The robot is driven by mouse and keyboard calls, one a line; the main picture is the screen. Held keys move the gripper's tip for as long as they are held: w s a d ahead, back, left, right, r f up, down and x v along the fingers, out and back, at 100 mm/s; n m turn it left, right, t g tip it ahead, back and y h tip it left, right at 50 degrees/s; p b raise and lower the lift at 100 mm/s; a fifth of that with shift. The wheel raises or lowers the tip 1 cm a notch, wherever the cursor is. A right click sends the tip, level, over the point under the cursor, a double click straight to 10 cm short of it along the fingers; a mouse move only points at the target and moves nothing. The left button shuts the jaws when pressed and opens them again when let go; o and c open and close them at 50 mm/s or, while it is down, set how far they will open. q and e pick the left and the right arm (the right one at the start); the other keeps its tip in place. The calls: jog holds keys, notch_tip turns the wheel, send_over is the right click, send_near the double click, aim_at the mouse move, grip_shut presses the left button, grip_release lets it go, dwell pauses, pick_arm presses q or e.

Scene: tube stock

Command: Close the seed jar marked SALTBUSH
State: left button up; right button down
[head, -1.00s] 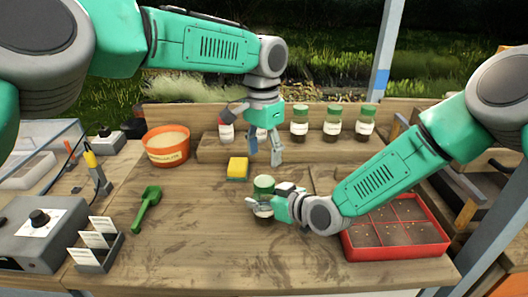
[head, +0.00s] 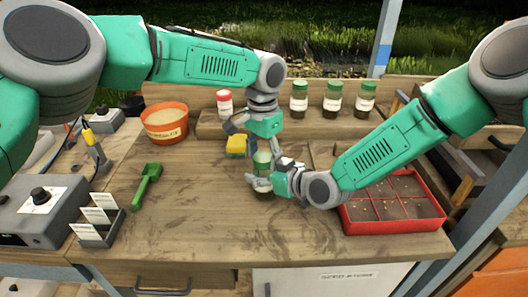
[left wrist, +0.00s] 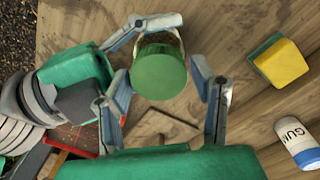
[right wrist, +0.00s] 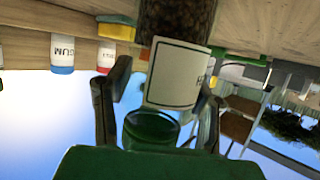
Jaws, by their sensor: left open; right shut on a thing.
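The jar (right wrist: 175,80), with a pale label and brown contents, is gripped by my right gripper (head: 262,184). Its name is not readable. A green lid (left wrist: 158,75) is at the jar's top; I cannot tell whether it is tight. The lid also shows in the head view (head: 262,158) and the right wrist view (right wrist: 150,130). My left gripper (left wrist: 165,90) is open above the jar, pointing down, with its fingers on either side of the lid, apparently apart from it. My right gripper's fingers partly hide the jar in the head view.
Three green-lidded jars (head: 332,97) and a red-capped bottle (head: 225,103) stand on the back shelf. A yellow sponge (head: 237,145) lies behind the jar. A red seed tray (head: 395,226) is at right, an orange pot (head: 165,130) and green scoop (head: 147,185) at left. The table front is clear.

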pick_arm(q)
jog(key=c, duration=1)
jog(key=o, duration=1.4)
jog(key=shift+c, duration=0.2)
jog(key=shift+d, duration=0.1)
notch_tip(320, 180, up, 12)
jog(key=shift+w+a, duration=0.2)
jog(key=shift+w, duration=0.1)
